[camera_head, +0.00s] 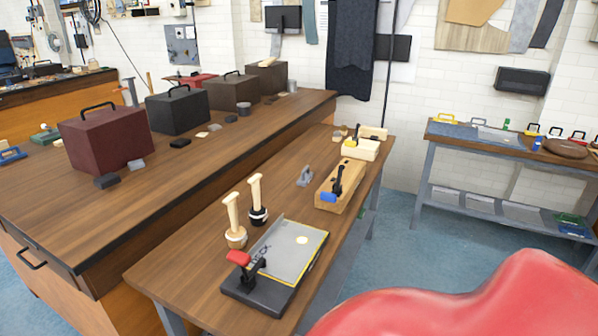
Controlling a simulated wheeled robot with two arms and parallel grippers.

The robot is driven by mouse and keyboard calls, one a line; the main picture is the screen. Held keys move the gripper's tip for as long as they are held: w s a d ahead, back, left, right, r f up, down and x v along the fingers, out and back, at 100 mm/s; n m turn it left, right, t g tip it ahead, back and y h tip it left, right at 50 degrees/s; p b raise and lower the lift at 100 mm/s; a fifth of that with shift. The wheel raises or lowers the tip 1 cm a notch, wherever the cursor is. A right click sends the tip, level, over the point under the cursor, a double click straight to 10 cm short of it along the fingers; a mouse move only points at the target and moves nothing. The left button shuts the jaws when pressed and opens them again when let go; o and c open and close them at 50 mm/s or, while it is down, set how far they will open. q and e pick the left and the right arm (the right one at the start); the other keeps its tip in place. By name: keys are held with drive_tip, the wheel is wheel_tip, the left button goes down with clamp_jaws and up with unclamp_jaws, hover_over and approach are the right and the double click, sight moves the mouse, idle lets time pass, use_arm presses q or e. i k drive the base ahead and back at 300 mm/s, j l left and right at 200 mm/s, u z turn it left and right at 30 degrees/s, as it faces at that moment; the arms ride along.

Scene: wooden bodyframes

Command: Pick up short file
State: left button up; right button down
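I cannot clearly make out a short file. Two upright tools with pale wooden handles, a left one (234,219) and a right one (256,198), stand close together on the narrow wooden bench (190,262). I cannot tell whether either is a file. Neither of my grippers is in view.
Beside them lies a black-based plate tool (262,296) with a red knob. A wooden block (334,196) with a blue-handled tool sits farther back. A large workbench (60,212) with toolboxes stands left. A red curved surface (460,307) fills the lower right.

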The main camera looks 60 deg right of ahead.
sight(306, 177)
drive_tip(key=z, duration=1.85)
